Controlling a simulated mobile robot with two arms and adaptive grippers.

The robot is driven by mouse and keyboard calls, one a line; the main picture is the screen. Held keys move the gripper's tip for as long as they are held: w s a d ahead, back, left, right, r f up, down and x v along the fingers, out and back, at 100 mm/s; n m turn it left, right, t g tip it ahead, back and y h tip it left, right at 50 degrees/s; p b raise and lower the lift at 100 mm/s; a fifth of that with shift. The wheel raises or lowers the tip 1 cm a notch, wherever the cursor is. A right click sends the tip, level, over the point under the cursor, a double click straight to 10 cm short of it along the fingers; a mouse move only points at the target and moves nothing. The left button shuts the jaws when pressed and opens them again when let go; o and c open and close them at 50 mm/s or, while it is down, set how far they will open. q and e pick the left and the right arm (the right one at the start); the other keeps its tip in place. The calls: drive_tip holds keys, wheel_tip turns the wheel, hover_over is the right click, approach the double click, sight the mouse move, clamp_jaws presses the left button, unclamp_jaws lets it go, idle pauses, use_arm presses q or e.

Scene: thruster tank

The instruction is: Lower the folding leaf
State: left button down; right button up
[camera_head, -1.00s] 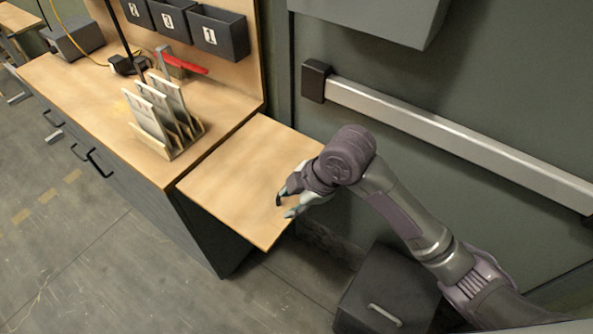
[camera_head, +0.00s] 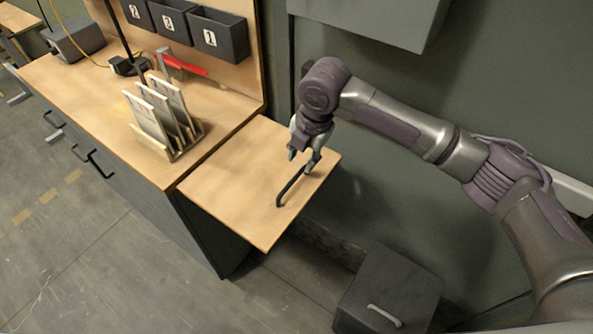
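The folding leaf (camera_head: 225,179) is a light wooden panel at the right end of the workbench. It stands out level, at about the height of the bench top. A dark bar handle (camera_head: 291,186) lies along its right part, near the outer edge. My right gripper (camera_head: 303,164) is over the leaf at the far end of this handle, pointing down. Its fingers are spread apart, and I cannot tell whether they touch the handle. My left gripper is not in view.
A wooden rack with several panels (camera_head: 160,120) stands on the workbench (camera_head: 90,100) left of the leaf. A dark box with a handle (camera_head: 390,290) sits on the floor at lower right. A grey wall cabinet (camera_head: 380,18) hangs above. The floor in front is clear.

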sight(295, 177)
drive_tip(key=f, duration=0.2)
drive_tip(key=a+f, duration=0.1)
drive_tip(key=f, duration=0.4)
drive_tip(key=shift+w+a+p, duration=0.15)
drive_tip(key=shift+w+p, duration=0.15)
drive_tip(key=shift+w, duration=0.1)
clamp_jaws()
